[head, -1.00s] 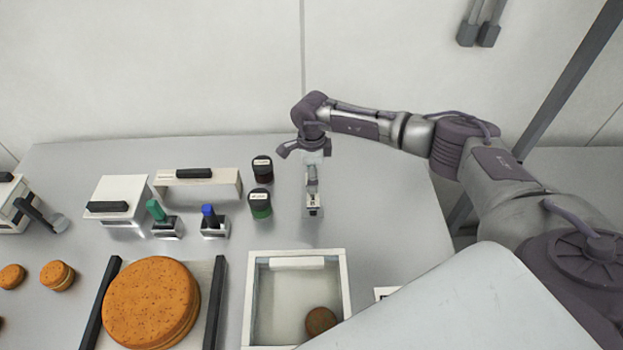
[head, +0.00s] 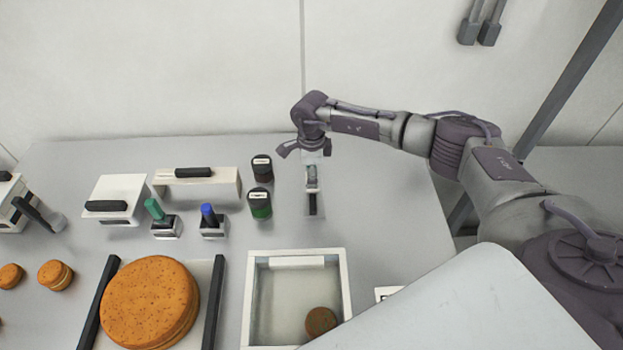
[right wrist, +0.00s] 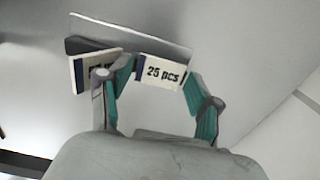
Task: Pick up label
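A small white label (right wrist: 163,73) with a dark blue edge, reading "25 pcs", sits between the two teal fingertips of my right gripper (right wrist: 164,76) in the right wrist view. Both fingertips meet its ends, so the gripper looks shut on it. A second white label (right wrist: 82,73) stands to the left, partly hidden by the left finger, beside a dark block (right wrist: 90,45). In the head view my right gripper (head: 312,180) points down over the table, just behind a dark holder (head: 313,205) on a thin plate. My left gripper is not in view.
Stamps, white boxes and a large orange round (head: 151,303) lie further left. A white open tray (head: 343,290) stands in front. Table right of the gripper is clear.

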